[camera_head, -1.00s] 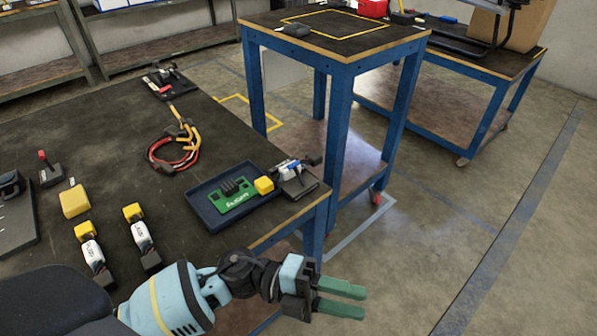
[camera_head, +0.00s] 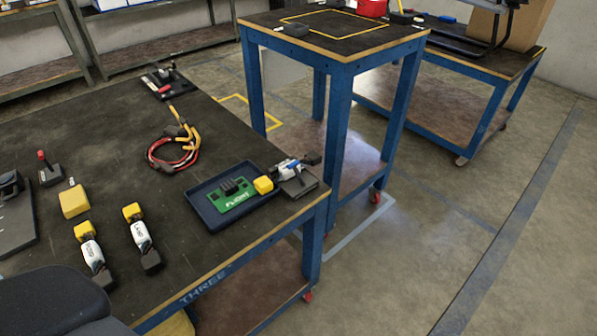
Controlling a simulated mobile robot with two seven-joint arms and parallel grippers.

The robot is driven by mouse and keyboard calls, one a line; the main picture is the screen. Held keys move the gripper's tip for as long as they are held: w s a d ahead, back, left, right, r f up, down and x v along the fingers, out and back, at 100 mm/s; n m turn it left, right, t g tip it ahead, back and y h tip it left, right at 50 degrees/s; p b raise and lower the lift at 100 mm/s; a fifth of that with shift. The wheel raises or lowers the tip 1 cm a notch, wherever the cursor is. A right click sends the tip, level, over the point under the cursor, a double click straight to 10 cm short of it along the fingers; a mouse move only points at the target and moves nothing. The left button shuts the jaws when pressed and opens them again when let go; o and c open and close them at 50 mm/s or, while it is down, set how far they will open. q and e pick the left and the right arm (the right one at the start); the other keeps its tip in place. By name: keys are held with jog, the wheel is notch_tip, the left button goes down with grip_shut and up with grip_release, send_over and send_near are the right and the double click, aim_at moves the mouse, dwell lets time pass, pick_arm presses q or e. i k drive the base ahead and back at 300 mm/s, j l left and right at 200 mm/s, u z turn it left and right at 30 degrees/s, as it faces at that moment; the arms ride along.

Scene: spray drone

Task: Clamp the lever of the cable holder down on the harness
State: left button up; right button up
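The harness (camera_head: 172,150) is a loop of red and black cable with yellow ends, lying on the dark table top (camera_head: 110,125). Beyond it, near the table's far edge, is a small black fixture (camera_head: 161,82) with a red-and-white part. It looks like the cable holder, but it is too small to tell its lever's position. The harness appears to lie apart from this fixture.
A dark blue tray (camera_head: 207,217) holds a green board (camera_head: 234,195) and a yellow block (camera_head: 263,185). A grey-based fixture (camera_head: 306,185) stands beside it. Two white-and-yellow parts (camera_head: 90,251) (camera_head: 142,238), a yellow block (camera_head: 74,201) and a red-knobbed stand (camera_head: 49,170) are at left.

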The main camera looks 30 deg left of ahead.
aim_at(293, 165)
jog(key=i+l, duration=0.3)
jog(key=i+u, duration=0.1)
jog(key=u, duration=1.5)
